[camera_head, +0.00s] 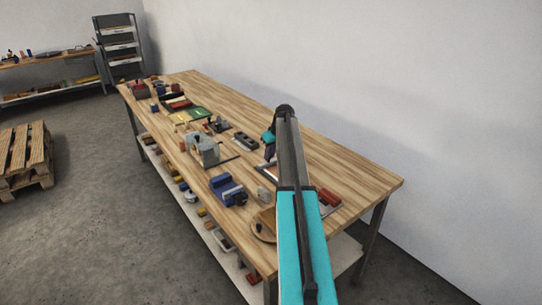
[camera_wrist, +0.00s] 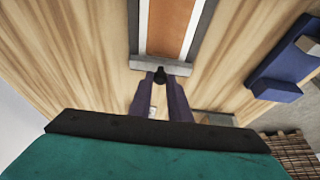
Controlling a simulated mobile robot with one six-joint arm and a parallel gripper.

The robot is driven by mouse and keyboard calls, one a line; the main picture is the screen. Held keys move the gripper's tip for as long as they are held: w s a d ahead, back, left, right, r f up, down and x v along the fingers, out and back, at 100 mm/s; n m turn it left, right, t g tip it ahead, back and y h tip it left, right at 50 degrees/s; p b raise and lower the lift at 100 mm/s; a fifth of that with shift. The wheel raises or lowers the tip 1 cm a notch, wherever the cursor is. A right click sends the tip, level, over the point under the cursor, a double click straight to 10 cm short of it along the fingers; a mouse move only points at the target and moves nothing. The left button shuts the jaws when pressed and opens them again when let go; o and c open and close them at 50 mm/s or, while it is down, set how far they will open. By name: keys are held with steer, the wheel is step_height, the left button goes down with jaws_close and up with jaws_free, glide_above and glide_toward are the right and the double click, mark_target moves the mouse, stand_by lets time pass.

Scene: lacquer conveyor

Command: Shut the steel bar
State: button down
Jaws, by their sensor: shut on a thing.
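In the wrist view a grey steel bar (camera_wrist: 160,66) lies across the near end of an orange-brown strip (camera_wrist: 172,25) framed by grey rails. A small dark knob (camera_wrist: 160,76) stands at the bar's middle. My gripper (camera_wrist: 160,80) has its two purple fingers closed around this knob. In the head view my gripper (camera_head: 270,154) reaches down to the workbench, left of my arm. My arm hides much of the area beside it. A reddish piece with grey edges (camera_head: 329,199) shows to the arm's right; I cannot tell whether it belongs to the same fixture.
The wooden workbench (camera_head: 350,180) is bare toward its right end. A blue vise (camera_head: 227,189) and a grey machine (camera_head: 204,148) stand left of my arm. Several small tools lie farther back. A wall runs behind the bench, and a pallet (camera_head: 25,155) lies on the floor at left.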

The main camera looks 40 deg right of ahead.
steer(key=shift+w+r, duration=0.1)
steer(key=shift+w, duration=0.15)
steer(key=c, duration=1.7)
jaws_free()
steer(key=shift+o, duration=0.2)
steer(key=shift+s, duration=0.1)
steer(key=shift+s+r, duration=0.15)
steer(key=shift+r, duration=0.15)
steer(key=b+v, duration=0.3)
steer(key=v, duration=1)
